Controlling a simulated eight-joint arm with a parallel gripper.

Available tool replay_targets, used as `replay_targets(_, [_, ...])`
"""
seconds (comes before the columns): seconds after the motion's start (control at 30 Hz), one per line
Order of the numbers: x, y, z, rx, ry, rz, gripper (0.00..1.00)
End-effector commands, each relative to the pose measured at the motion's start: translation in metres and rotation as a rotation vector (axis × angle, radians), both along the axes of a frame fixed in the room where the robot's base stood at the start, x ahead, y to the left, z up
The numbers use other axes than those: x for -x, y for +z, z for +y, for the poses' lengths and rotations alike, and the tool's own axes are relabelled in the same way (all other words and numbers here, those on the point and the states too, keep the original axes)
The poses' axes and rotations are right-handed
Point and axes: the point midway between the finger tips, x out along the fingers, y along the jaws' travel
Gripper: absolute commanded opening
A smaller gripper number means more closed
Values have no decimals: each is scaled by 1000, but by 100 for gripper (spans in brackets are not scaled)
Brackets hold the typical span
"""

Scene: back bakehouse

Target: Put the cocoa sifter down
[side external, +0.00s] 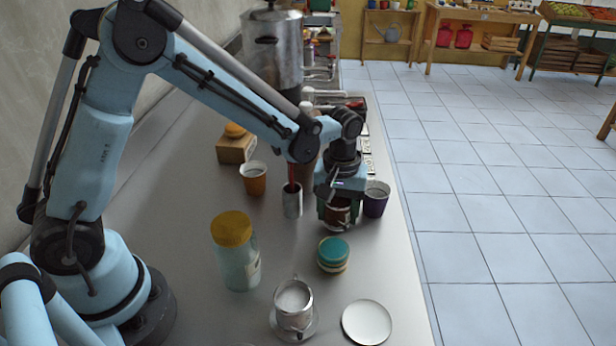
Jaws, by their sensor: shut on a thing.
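My gripper (338,200) points down over the right part of the metal counter and is shut on a dark reddish-brown round container, which I take as the cocoa sifter (342,218). The fingers hide much of its upper part. The sifter is upright and low over the counter (385,265); I cannot tell whether its base touches. A dark purple cup (376,200) stands close on its right.
A metal cylinder (291,200) and orange cup (254,180) stand left of the gripper. Nearer are a teal-lidded jar (333,254), a yellow-lidded jar (235,250), a metal cup (293,300) and a white plate (367,322). The counter's right edge is near.

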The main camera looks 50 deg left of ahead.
Motion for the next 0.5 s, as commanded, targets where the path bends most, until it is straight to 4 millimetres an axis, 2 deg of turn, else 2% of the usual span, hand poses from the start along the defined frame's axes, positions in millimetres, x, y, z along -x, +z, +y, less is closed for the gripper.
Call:
replay_targets(0.17, [0,-3,0,0,0,0,25])
replay_targets(0.2, [0,-3,0,0,0,0,63])
replay_targets(0.33, [0,-3,0,0,0,0,83])
replay_targets(0.5, [0,-2,0,0,0,0,84])
